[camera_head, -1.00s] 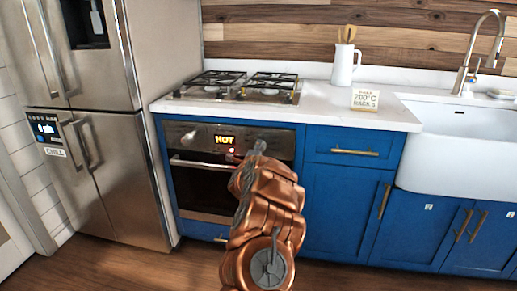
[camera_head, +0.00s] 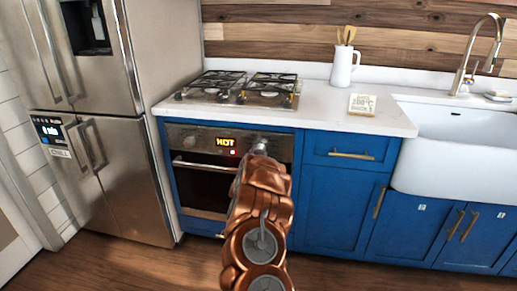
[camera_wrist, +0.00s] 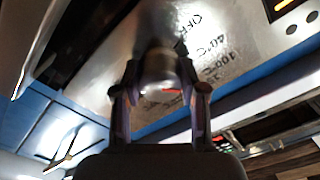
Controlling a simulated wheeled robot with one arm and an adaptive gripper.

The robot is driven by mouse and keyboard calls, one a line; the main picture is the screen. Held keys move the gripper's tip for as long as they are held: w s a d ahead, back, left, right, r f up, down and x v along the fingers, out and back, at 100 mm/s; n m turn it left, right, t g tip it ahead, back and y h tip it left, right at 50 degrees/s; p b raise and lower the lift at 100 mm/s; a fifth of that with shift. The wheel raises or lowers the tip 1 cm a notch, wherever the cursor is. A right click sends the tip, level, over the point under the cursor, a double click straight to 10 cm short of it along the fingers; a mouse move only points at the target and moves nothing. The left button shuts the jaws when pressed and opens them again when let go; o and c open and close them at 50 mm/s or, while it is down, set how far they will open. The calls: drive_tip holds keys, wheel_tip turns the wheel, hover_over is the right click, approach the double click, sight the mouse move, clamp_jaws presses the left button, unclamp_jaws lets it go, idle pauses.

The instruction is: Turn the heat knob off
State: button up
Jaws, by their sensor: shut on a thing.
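The heat knob (camera_wrist: 158,72) is a round metal knob on the oven's steel control panel (camera_head: 200,136). In the wrist view it sits between the two fingers of my gripper (camera_wrist: 160,92), which is shut on it. A red mark shows at the knob's near edge. Printed labels on the panel beside it read OFF, 40°C and 100°C; which one the mark points to I cannot tell.
A second knob (camera_head: 189,141) is on the panel's left. The oven handle (camera_head: 200,165) runs below the panel. The gas hob (camera_head: 238,88) and white counter (camera_head: 325,118) are above. The steel fridge (camera_head: 120,150) stands at the left and blue cabinets (camera_head: 340,190) at the right.

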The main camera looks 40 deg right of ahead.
drive_tip(key=n+p, duration=0.2)
drive_tip(key=n, duration=0.1)
drive_tip(key=shift+r, duration=0.15)
drive_tip(key=n+p, duration=0.4)
drive_tip(key=p, duration=0.1)
drive_tip(key=shift+s, duration=0.15)
drive_tip(key=n+p, duration=0.3)
drive_tip(key=shift+d+n, duration=0.1)
drive_tip(key=shift+n, duration=0.3)
drive_tip(key=shift+f+n+p, duration=0.2)
drive_tip(key=shift+n+p, duration=0.75)
drive_tip(key=shift+n, duration=0.15)
drive_tip(key=o, duration=1.1)
drive_tip(key=shift+o, duration=0.2)
drive_tip(key=shift+s, duration=0.1)
